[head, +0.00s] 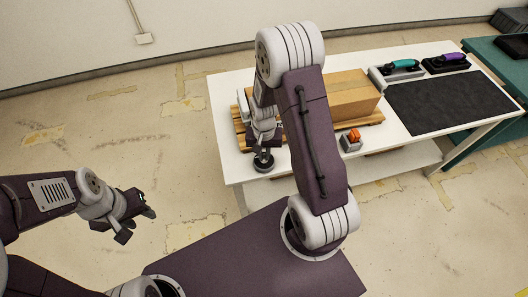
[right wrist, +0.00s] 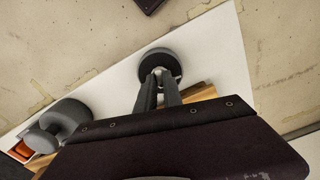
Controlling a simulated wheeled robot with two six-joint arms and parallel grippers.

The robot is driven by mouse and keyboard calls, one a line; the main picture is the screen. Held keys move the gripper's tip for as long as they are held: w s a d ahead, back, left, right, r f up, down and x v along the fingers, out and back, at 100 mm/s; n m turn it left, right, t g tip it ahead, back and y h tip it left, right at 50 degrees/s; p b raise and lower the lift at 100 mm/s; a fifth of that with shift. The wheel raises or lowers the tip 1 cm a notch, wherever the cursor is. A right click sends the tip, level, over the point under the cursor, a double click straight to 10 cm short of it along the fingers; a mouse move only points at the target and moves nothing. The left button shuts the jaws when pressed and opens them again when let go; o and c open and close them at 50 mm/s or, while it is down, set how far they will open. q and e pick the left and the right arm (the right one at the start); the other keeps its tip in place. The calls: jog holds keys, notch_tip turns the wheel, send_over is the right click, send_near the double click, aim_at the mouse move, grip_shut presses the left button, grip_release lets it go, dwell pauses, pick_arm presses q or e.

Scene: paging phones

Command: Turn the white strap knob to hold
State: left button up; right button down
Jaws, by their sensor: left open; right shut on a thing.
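A dark round base (head: 263,165) sits near the front left corner of the white table in the head view. In the right wrist view the same dark disc (right wrist: 160,56) carries a small pale knob (right wrist: 159,71) at its middle. My right gripper (head: 262,149) reaches down over it from above. Its two fingers (right wrist: 160,82) are shut on the pale knob, hiding much of it. Any marks for the knob's setting are too small to read. My left gripper (head: 132,215) is open and empty over the floor at the left, apart from the table.
A cardboard box (head: 352,94) stands on a wooden pallet (head: 238,117), partly hidden by my right arm. A grey box with an orange switch (head: 354,134) is at the table's front. A teal handset (head: 402,66), a purple handset (head: 448,58) and a black mat (head: 450,103) lie right.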

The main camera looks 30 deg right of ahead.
aim_at(264, 157)
jog(key=m+p, duration=0.1)
jog(key=m, duration=0.4)
jog(key=shift+w+m, duration=0.1)
jog(key=shift+m, duration=0.5)
jog(key=c, duration=1.5)
grip_release()
notch_tip(264, 157, up, 9)
jog(key=shift+r, duration=0.1)
